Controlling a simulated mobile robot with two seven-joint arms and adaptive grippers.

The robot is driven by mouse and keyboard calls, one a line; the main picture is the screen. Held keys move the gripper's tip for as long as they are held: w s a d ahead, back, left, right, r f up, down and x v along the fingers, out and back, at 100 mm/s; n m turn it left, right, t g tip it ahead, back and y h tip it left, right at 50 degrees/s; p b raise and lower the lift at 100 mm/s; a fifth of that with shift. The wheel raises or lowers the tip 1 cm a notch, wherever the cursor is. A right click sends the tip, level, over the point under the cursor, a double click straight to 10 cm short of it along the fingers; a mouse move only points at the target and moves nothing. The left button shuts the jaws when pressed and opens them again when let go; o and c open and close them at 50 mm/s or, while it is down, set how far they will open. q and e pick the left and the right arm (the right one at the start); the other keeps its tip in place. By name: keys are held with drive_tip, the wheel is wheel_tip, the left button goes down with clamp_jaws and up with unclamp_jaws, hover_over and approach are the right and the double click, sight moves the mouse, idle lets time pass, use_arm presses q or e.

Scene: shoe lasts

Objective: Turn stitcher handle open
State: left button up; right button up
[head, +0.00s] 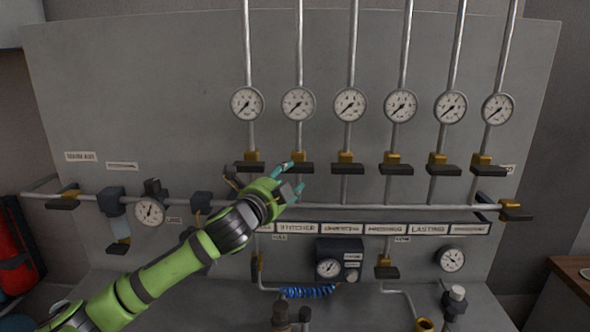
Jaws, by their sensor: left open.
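A row of vertical pipes carries brass valves with dark handles, all lying crosswise to their pipes. The stitcher handle (308,169) is on the second pipe from the left, above the label reading STITCHER (297,228). My left gripper (294,177) is open, with its teal fingertips at the left part of this handle in the picture. I cannot tell whether they touch it. The gripper hides part of the pipework behind it. My right gripper is not in view.
Neighbouring handles sit close on both sides, at the first pipe (247,167) and third pipe (347,169). Round gauges (298,104) are above. A horizontal pipe (370,206) runs below the handles. A blue coiled hose (308,292) hangs lower down.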

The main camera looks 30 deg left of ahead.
sight(296, 172)
use_arm(q)
drive_tip(key=shift+w+a+p, duration=0.2)
drive_tip(key=shift+w+p, duration=0.35)
drive_tip(key=shift+w, duration=0.65)
drive_tip(key=shift+w+a+p, duration=0.15)
drive_tip(key=shift+w+p, duration=0.4)
drive_tip(key=shift+w, duration=0.6)
clamp_jaws()
